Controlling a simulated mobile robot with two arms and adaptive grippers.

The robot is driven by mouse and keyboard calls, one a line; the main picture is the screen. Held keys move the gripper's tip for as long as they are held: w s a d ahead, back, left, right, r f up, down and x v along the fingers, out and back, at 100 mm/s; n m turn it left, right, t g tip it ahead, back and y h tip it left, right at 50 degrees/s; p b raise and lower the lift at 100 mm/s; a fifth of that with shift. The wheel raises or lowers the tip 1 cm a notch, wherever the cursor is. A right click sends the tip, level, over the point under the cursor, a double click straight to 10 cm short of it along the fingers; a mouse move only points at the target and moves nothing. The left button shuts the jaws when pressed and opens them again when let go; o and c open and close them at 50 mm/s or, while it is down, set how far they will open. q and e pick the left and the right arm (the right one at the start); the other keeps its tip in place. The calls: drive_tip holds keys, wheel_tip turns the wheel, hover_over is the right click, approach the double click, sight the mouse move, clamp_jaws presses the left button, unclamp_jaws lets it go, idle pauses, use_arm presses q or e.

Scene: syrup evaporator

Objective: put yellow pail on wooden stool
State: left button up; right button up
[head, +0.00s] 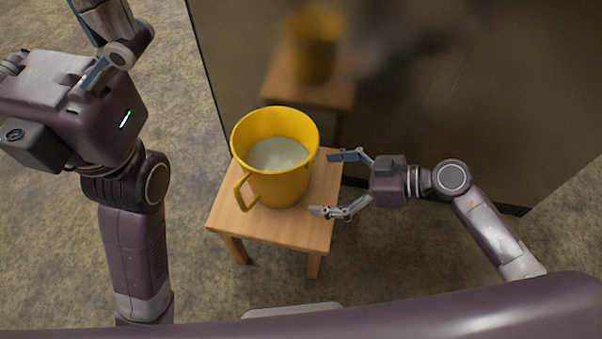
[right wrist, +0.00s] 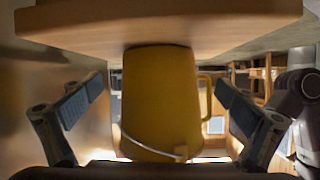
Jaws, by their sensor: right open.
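The yellow pail (head: 292,185) stands upright on the wooden stool (head: 304,226), with a pale surface inside it and its handle loop toward the front left. My right gripper (head: 335,183) is open and empty just right of the pail, its fingers pointing at it. In the right wrist view, which looks upside down, the pail (right wrist: 160,100) shows between the spread fingers (right wrist: 148,108), apart from both, with the stool top (right wrist: 160,27) above. My left gripper (head: 100,50) is at the upper left, away from the pail; its fingertips are cut off.
A large dark shiny panel (head: 450,90) stands right behind the stool and mirrors the pail and stool. The mottled floor (head: 190,200) is clear left of the stool. Shelving (right wrist: 270,75) shows blurred in the background of the right wrist view.

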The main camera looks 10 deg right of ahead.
drive_tip(key=shift+p+v, duration=0.55)
drive_tip(key=shift+v, duration=1.5)
